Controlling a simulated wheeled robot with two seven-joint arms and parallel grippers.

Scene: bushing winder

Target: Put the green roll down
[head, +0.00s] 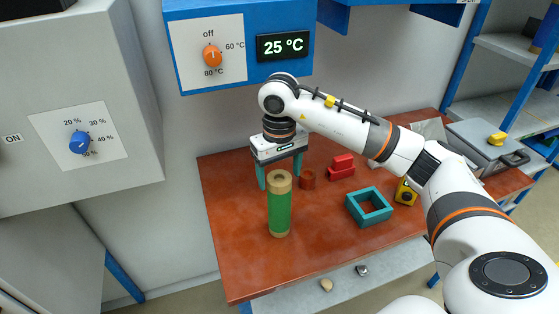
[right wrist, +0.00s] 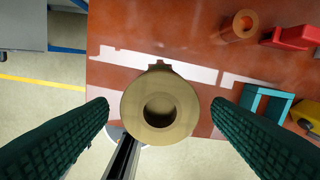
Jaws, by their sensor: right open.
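The green roll (head: 279,212) has tan ends and stands upright on the red-brown table (head: 232,230), towards its front edge. In the right wrist view I see its round tan end with a dark hole (right wrist: 160,105) from above. My right gripper (head: 280,178) is open at the roll's upper end. In the right wrist view its two dark green fingers lie on either side of the roll, with a visible gap on each side. The roll's base is hidden in the wrist view. My left gripper is not in view.
A grey device (head: 485,140) is at the back right. The table's front left is clear.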

